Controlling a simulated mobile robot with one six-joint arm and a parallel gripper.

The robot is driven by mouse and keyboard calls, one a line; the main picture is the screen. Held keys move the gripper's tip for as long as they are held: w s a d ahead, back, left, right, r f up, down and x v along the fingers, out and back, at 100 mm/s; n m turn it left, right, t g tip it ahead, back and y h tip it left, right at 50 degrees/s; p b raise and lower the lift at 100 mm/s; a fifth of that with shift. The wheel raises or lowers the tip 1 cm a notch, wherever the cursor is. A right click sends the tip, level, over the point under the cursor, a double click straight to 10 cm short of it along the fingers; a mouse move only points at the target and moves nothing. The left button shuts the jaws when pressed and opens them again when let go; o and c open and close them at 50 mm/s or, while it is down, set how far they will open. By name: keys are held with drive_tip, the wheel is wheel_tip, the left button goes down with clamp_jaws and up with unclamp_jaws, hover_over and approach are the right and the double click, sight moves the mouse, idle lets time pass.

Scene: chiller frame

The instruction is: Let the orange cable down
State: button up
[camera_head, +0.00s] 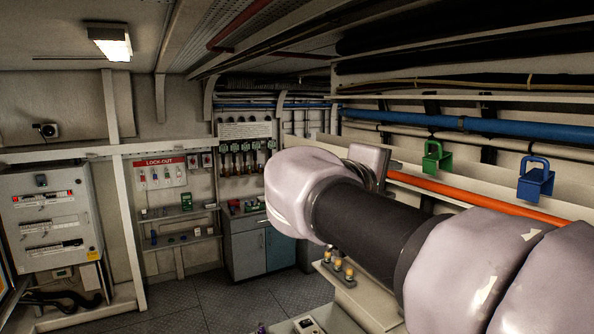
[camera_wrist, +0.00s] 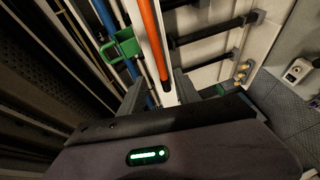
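The orange cable (camera_head: 440,188) runs along the pale rail on the right wall, below the green clamp (camera_head: 437,158) and the blue clamp (camera_head: 535,180). My arm hides part of it. In the wrist view the orange cable (camera_wrist: 150,35) comes down from the top edge to a dark end near the fingers. The green clamp (camera_wrist: 123,45) is to its left, apart from the cable. My gripper (camera_wrist: 158,88) has its two fingers spread, one on each side of the pale rail. I cannot tell whether a finger touches the cable. In the head view my gripper (camera_head: 370,163) is mostly hidden by my wrist.
A blue pipe (camera_head: 480,127) and dark cable bundles run above the clamps. Several brass fittings (camera_head: 338,265) stand on a ledge below my arm. A blue-grey cabinet (camera_head: 262,247) and a lock-out board (camera_head: 165,173) are at the back. The floor at left centre is clear.

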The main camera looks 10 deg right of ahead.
sight(405, 178)
drive_tip(key=p+x, duration=0.1)
drive_tip(key=x, duration=0.8)
drive_tip(key=shift+f, duration=0.1)
drive_tip(key=shift+a, duration=0.1)
clamp_jaws()
idle(0.8)
